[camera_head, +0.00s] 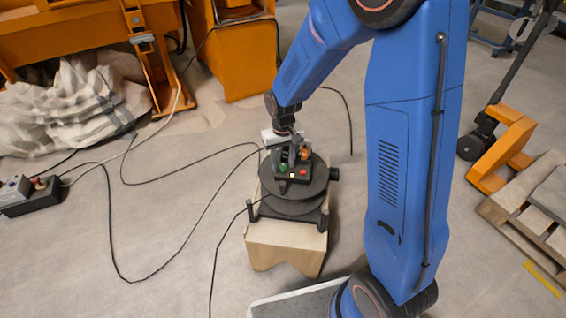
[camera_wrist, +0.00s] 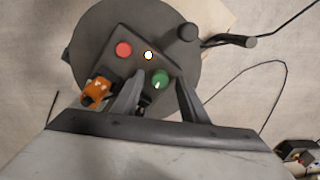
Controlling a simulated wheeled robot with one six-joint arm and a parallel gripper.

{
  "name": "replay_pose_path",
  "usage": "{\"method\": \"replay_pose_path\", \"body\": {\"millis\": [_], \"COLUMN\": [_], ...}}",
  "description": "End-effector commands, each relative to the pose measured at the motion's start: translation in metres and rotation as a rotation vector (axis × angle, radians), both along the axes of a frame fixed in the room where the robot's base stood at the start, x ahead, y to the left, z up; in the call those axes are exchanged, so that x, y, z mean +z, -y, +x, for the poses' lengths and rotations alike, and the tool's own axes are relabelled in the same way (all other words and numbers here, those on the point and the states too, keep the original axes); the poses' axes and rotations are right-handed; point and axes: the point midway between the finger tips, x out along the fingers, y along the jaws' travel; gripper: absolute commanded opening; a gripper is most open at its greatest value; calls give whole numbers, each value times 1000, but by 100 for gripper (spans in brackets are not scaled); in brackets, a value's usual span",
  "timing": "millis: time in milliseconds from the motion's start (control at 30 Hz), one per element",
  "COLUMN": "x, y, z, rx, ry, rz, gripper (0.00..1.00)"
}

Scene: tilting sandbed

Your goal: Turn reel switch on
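The cable reel (camera_head: 293,205) is a dark round drum lying flat on a wooden block. On its top sits a black control panel (camera_wrist: 143,62) with a red button (camera_wrist: 123,49), a small bright white-yellow lamp (camera_wrist: 148,55), a green button (camera_wrist: 160,78) and an orange knob-like part (camera_wrist: 96,92). The frames do not label which of these is the reel switch. My gripper (camera_wrist: 160,77) is over the panel, fingers apart and empty. In the wrist view the green button shows between the fingertips; contact cannot be told. In the head view my gripper (camera_head: 292,154) is just above the panel.
Black cables run over the floor around the reel. A black box with a red button (camera_head: 40,190) lies at the left. Orange machinery (camera_head: 235,50) and a crumpled cloth (camera_head: 70,105) stand behind. A pallet (camera_head: 525,210) and orange-forked pallet truck are at the right.

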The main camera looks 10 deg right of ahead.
Motion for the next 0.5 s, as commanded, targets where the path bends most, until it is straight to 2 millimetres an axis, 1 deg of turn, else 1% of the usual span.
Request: {"method": "replay_pose_path", "body": {"millis": [333,433,500], "x": [2,11,21], "y": [0,0,0], "z": [0,0,1], "rx": [1,1,1], "ry": [0,1,2], "rz": [0,0,0], "gripper": [40,40,40]}}
